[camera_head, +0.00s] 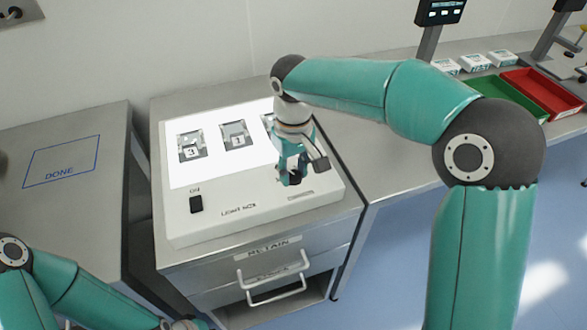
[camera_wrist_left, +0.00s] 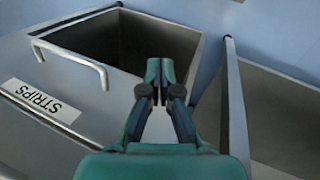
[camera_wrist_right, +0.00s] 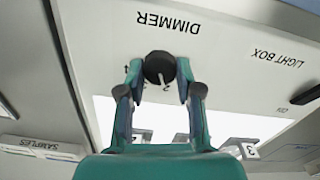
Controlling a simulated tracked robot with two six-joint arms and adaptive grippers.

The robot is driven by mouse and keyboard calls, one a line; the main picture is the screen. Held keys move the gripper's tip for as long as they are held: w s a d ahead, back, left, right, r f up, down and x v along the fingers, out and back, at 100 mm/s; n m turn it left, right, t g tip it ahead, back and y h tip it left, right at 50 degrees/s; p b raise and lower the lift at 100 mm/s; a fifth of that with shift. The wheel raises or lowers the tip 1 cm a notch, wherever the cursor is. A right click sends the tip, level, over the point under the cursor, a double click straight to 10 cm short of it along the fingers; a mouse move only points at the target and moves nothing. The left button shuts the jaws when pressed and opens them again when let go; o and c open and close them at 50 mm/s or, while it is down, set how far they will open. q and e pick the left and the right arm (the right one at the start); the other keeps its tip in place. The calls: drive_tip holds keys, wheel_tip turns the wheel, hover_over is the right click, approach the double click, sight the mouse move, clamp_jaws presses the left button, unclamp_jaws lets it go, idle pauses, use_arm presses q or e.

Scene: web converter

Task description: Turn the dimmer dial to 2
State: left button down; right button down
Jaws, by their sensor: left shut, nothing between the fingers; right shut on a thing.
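The dimmer dial (camera_wrist_right: 159,67) is a round black knob on the white light box (camera_head: 190,226), beside the printed word DIMMER. My right gripper (camera_wrist_right: 157,80) is shut on the dial, one finger on each side of it. In the right wrist view a light mark on the dial's edge points toward the gripper, near what looks like a 2; other small numerals are partly hidden by a finger. In the head view my right gripper (camera_head: 290,178) covers the dial. My left gripper (camera_wrist_left: 160,72) is shut and empty, away from the box.
The lit panel (camera_head: 205,178) carries several numbered samples. A black ON switch (camera_head: 196,204) is at the box's front left. The DONE counter (camera_head: 60,172) is at left; green and red trays (camera_head: 540,92) stand far right.

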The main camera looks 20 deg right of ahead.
sight(294, 174)
drive_tip(key=shift+w+r, duration=0.1)
idle(0.4)
drive_tip(key=c, duration=0.8)
unclamp_jaws()
drive_tip(key=shift+o, duration=0.2)
wheel_tip(294, 174, up, 12)
